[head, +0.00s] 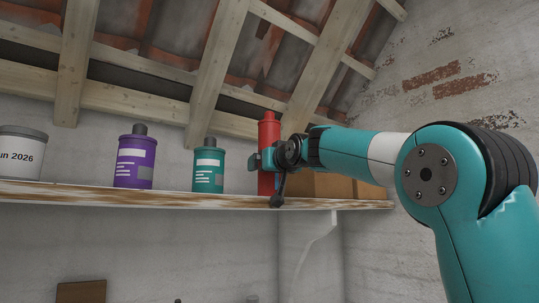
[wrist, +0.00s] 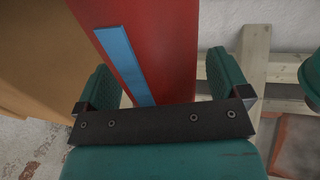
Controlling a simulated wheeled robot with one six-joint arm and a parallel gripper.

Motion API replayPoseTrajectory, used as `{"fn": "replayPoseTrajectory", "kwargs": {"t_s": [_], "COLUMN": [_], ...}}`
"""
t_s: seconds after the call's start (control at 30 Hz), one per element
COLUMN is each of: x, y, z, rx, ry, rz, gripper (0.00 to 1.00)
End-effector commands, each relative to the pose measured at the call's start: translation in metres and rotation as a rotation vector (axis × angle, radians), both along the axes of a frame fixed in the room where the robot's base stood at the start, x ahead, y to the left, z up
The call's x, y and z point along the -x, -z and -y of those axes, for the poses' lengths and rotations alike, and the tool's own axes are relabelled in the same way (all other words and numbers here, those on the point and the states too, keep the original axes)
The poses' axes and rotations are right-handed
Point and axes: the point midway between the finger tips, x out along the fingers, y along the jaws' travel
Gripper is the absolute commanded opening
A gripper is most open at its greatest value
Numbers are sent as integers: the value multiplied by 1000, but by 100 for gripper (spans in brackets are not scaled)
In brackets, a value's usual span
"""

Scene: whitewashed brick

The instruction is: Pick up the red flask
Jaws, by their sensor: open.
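The red flask (head: 268,132) stands upright on the wooden shelf in the head view, a tall narrow red cylinder, its lower part partly hidden by my gripper. In the wrist view the red flask (wrist: 150,45), with a blue strip along it, lies between the two green finger pads. My gripper (head: 262,160) is at the flask's height, reaching in from the right. In the wrist view my gripper (wrist: 165,85) is open, with a finger on each side of the flask; a gap shows on the right side.
On the shelf (head: 235,202), a teal bottle (head: 208,170) stands left of the flask, then a purple bottle (head: 134,165) and a grey-lidded tin (head: 22,155). A cardboard box (head: 310,185) is close on the right. Sloping roof beams (head: 215,65) hang above.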

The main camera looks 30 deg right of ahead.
Motion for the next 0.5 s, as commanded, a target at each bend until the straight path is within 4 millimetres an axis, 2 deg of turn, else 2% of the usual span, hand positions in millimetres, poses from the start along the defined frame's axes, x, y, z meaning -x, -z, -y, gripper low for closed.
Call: {"fn": "replayPoseTrajectory", "kwargs": {"t_s": [0.17, 0.4, 0.5], "x": [0, 0, 1], "y": [0, 0, -2], "z": [0, 0, 0], "rx": [0, 0, 1], "ry": [0, 0, 0], "rz": [1, 1, 6], "gripper": [94, 41, 23]}}
